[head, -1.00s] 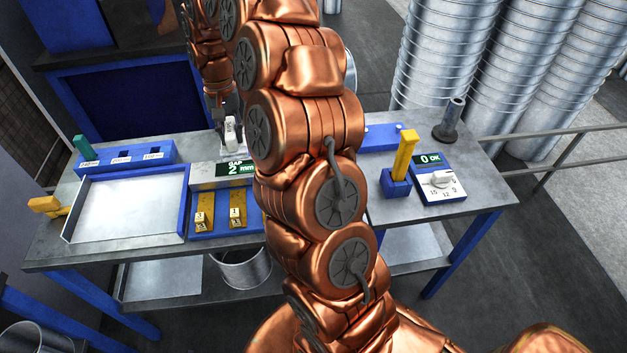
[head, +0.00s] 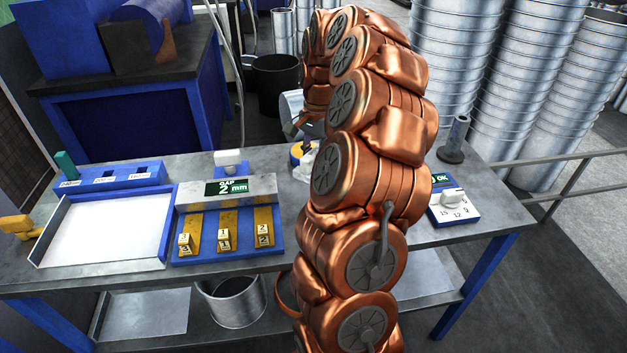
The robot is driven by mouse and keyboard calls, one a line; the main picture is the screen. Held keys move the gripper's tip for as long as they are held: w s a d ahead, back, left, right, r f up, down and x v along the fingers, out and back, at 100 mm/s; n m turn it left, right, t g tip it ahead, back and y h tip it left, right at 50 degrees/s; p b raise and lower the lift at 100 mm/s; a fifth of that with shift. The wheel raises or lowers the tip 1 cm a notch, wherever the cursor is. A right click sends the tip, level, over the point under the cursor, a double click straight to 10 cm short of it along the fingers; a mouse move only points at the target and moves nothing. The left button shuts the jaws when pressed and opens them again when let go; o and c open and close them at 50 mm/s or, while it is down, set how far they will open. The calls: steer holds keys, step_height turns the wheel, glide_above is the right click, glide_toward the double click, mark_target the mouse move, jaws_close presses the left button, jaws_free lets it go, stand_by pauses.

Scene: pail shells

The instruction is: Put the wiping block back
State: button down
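My gripper (head: 303,143) is at the back of the table, mostly hidden behind my own arm; its fingers are too small and covered to read. Just below it is a small yellow and blue round thing (head: 297,153) with a pale, crumpled-looking piece (head: 304,168) beside it. I cannot tell whether the gripper touches either, or whether one is the wiping block. A white block (head: 228,158) sits on a blue base behind the gap gauge (head: 228,190), which reads 2 mm, clear of my gripper.
A white-floored tray (head: 108,232), a blue slotted rack (head: 115,178) and a blue holder with yellow numbered pieces (head: 228,240) fill the left. A dial box (head: 453,205) and a dark post (head: 455,138) stand right. My arm covers the table between.

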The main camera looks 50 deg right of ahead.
steer(key=shift+f+p, duration=0.55)
steer(key=shift+f, duration=2.8)
steer(key=shift+f, duration=0.1)
steer(key=c, duration=0.9)
jaws_free()
steer(key=shift+c, duration=0.2)
